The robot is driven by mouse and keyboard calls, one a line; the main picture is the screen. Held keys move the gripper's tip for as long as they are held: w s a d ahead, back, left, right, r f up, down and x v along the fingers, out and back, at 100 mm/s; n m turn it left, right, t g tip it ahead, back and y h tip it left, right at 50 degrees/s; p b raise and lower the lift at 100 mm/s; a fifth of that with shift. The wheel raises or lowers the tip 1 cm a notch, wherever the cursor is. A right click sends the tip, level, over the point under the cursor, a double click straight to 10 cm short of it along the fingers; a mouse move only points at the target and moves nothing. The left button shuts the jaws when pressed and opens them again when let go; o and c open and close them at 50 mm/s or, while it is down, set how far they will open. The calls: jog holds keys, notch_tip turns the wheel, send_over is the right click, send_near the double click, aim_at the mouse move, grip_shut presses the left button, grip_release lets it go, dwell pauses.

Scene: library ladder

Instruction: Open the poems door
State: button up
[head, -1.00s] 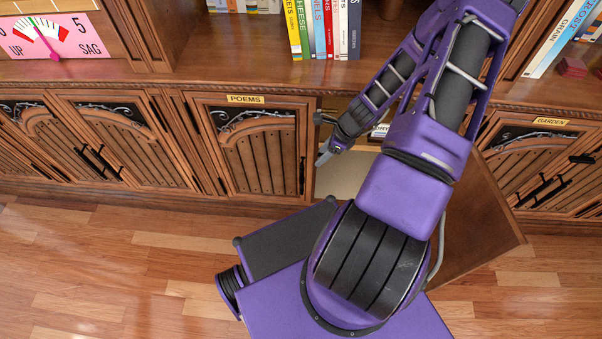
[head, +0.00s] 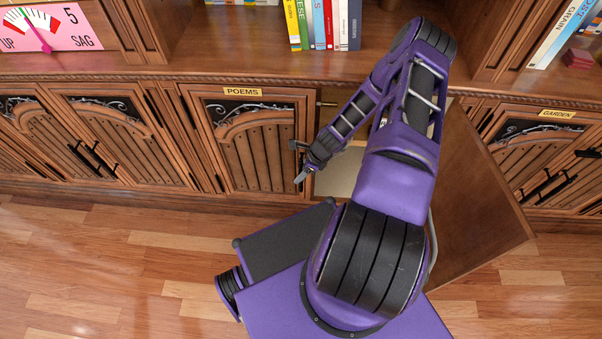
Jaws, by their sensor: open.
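The poems door (head: 257,150) is a carved wooden cabinet door under a yellow POEMS label (head: 243,91). It appears closed. Its dark handle is at the right edge, close to my gripper. My gripper (head: 300,176) is open at the door's lower right edge, with its fingers pointing down and left. Whether the fingers touch or surround the handle cannot be told. My arm covers part of the neighbouring compartment.
The door (head: 490,205) to the right of the poems door stands open, swung out over the floor. Its pale compartment (head: 340,172) shows behind my arm. The garden door (head: 540,160) is closed at right. Books (head: 325,22) stand on the shelf above. The wooden floor (head: 110,260) at left is clear.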

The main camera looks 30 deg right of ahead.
jog(key=shift+f, duration=0.15)
jog(key=shift+c, duration=0.2)
grip_shut()
dwell(1.2)
